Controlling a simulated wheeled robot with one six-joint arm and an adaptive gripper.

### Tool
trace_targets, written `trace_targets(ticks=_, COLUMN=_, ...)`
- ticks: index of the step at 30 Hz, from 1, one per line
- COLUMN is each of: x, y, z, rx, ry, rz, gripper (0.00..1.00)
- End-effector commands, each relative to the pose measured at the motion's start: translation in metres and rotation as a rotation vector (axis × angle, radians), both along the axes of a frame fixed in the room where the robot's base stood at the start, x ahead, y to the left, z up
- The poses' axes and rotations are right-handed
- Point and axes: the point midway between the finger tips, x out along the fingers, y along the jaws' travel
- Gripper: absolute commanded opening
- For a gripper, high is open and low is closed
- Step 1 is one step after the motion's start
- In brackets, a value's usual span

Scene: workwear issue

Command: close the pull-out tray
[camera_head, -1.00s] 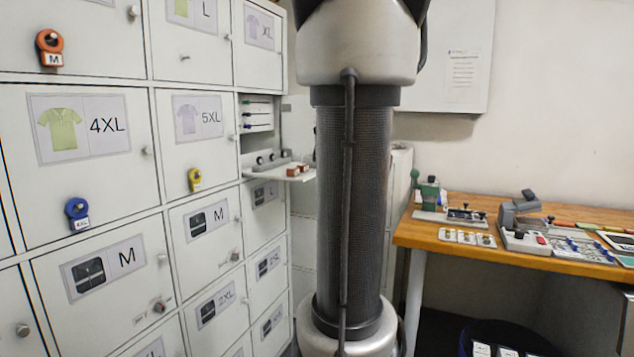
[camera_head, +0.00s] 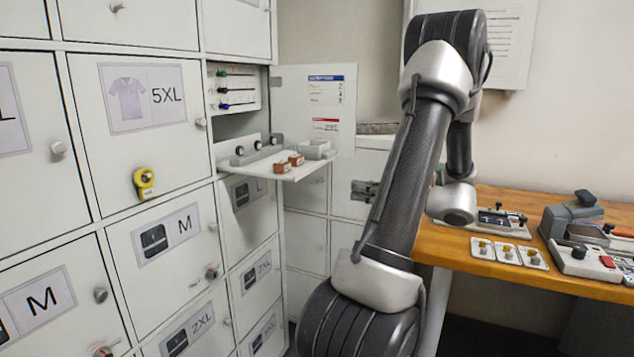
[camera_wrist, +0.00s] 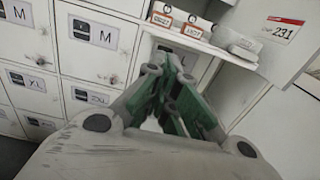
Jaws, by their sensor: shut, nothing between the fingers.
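The pull-out tray (camera_head: 262,171) is a white shelf sticking out of an open locker compartment in the head view. It carries small orange-brown boxes (camera_head: 289,164) and a grey-white block (camera_head: 314,150). In the wrist view the tray's edge (camera_wrist: 215,50) runs across the top, with labelled boxes (camera_wrist: 178,25) on it. My gripper (camera_head: 358,190) is to the right of the tray and a little lower in the head view, apart from it. In the wrist view my gripper (camera_wrist: 172,62) is shut and empty, its fingertips pointing toward the area just below the tray edge. Contact there cannot be told.
The open compartment door (camera_head: 318,105) with labels stands behind the tray. A wooden bench (camera_head: 500,270) with tools and small fittings stands at the right.

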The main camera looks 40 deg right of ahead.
Motion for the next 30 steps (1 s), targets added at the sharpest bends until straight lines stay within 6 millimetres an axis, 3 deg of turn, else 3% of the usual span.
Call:
trace_targets(ticks=8, x=0.025, y=0.014, z=0.001, rx=0.025, ry=0.008, rz=0.011, gripper=0.00)
trace_targets(ticks=21, x=0.107, y=0.047, z=0.000, rx=0.023, ry=0.010, rz=0.010, gripper=0.00)
trace_targets(ticks=30, x=0.128, y=0.055, z=0.000, rx=0.022, ry=0.009, rz=0.007, gripper=0.00)
